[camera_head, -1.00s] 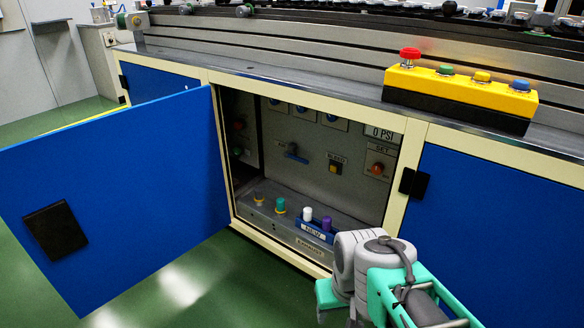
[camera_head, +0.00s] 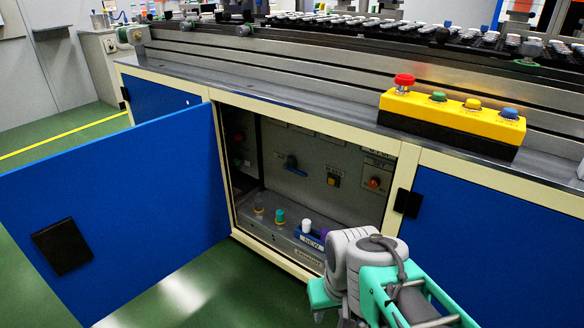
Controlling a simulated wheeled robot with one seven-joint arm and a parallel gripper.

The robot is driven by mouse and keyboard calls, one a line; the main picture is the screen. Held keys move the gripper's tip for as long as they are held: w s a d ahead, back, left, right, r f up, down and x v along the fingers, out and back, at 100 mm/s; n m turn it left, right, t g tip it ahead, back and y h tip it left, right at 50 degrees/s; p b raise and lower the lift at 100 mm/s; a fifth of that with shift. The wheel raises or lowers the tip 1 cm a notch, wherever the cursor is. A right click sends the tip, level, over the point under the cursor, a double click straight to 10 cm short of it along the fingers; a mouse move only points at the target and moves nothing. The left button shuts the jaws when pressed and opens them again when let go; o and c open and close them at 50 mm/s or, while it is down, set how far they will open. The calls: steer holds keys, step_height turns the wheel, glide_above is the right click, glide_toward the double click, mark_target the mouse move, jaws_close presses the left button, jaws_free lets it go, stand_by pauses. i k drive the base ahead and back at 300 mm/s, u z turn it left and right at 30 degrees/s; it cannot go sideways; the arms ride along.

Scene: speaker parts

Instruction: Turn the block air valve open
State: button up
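The air valve appears to be the small fitting with a blue lever (camera_head: 292,165) on the grey panel inside the open cabinet. The lever slants slightly down to the right. Its label is too small to read. My gripper (camera_head: 320,297) is at the lower middle of the view, in front of the cabinet's lower right edge. It is well below the lever and apart from it. Its green end is partly cut off and hidden by my arm, so I cannot see whether the fingers are open.
The blue cabinet door (camera_head: 120,200) stands open to the left. A yellow button box (camera_head: 452,112) sits on the ledge above. Inside are a yellow switch (camera_head: 333,180), a red knob (camera_head: 374,183) and several coloured caps along the base. Green floor (camera_head: 190,290) is clear in front.

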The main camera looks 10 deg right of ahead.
mark_target(286, 167)
steer(key=u, duration=0.6)
steer(key=i, duration=0.85)
steer(key=u, duration=0.2)
